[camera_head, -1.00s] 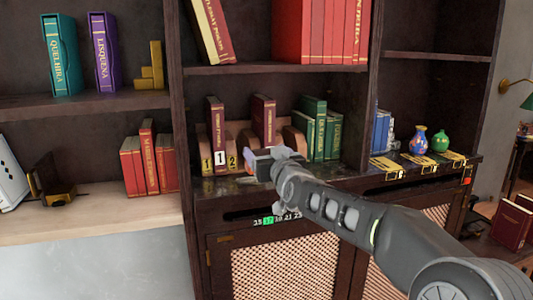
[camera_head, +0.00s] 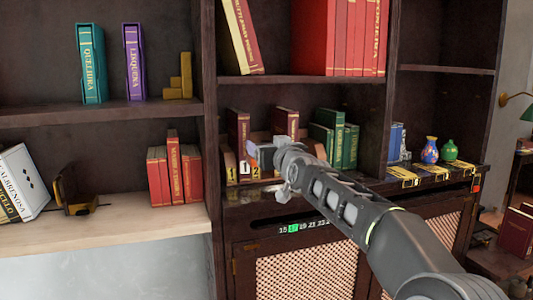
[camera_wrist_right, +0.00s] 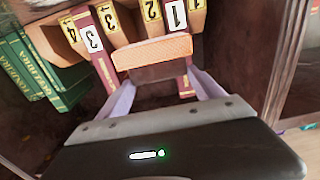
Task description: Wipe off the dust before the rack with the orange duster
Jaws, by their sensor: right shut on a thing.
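My right gripper (camera_head: 258,156) is in front of the numbered wooden rack (camera_head: 231,170), at the level of its labels. In the right wrist view its two pale fingers (camera_wrist_right: 163,85) are shut on the orange duster (camera_wrist_right: 150,52), a block held crosswise between them. The duster lies just before the rack's labelled slots (camera_wrist_right: 110,25); I cannot tell whether it touches the shelf. Red books stand in the rack, one (camera_head: 237,130) left of the gripper. The dust cannot be made out clearly on the dark shelf ledge (camera_head: 240,192). My left gripper is not in view.
Green books (camera_head: 335,140) stand right of the rack, close to my right arm. A blue vase (camera_head: 430,150) and a green vase (camera_head: 450,150) stand on the ledge further right. A shelf board above and an upright on the left bound the compartment.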

